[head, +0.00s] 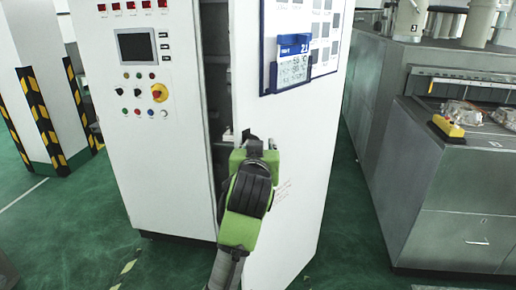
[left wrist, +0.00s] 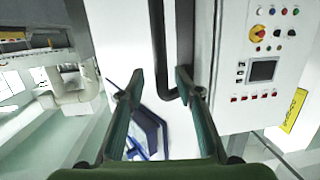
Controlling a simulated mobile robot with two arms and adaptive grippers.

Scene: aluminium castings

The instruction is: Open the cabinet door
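The white cabinet (head: 150,190) stands at centre-left in the head view, with a control panel on its front; it also shows in the left wrist view (left wrist: 228,100). Its white door (head: 275,235) stands ajar, with a dark gap along its left edge showing part of the inside. My left gripper (head: 258,142) is at the door's left edge, beside the gap. In the left wrist view, the gripper's two fingers (left wrist: 159,72) are apart, with the white door face and a dark bent bar (left wrist: 158,50) beyond them. Whether they touch anything is unclear. My right gripper is out of view.
A blue-framed display (head: 291,63) hangs on the door. A grey metal machine (head: 410,180) with castings and a yellow block (head: 448,126) stands at right. A striped pillar (head: 45,110) is at left. Green floor (head: 75,230) is clear in front of the cabinet.

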